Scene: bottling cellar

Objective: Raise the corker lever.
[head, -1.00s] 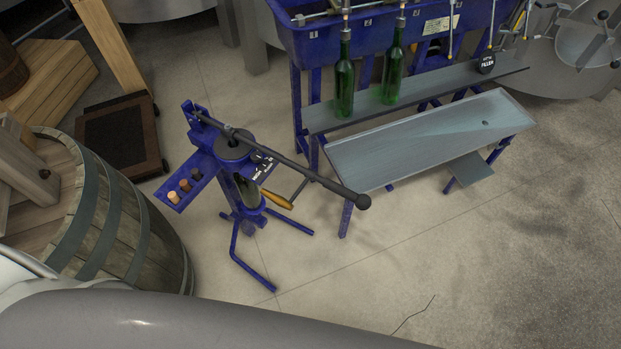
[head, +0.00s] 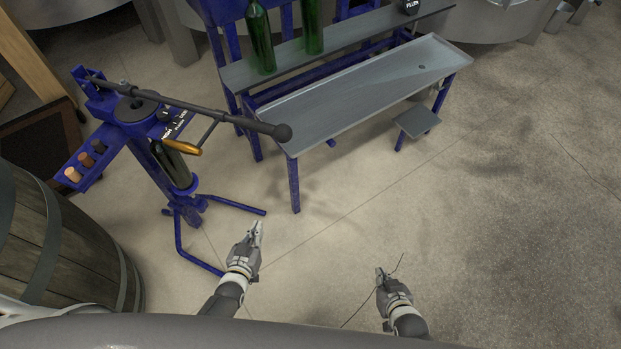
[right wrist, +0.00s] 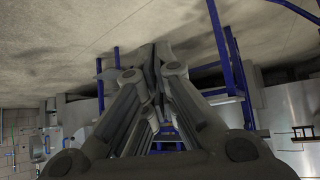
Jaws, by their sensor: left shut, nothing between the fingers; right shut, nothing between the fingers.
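The blue floor corker (head: 133,110) stands at the left in the head view, with a green bottle (head: 172,165) upright in it. My left gripper (head: 257,228) is shut and empty, below the knob in the picture and clear of the lever. My right gripper (head: 380,273) is shut and empty over the floor, further right. In the right wrist view its closed fingers (right wrist: 152,65) fill the middle.
A blue filler bench with a grey tray (head: 360,90) stands right of the corker, close to the lever knob. Green bottles (head: 260,40) stand on its shelf. A wooden barrel (head: 60,235) is at the lower left. The floor at the right is clear.

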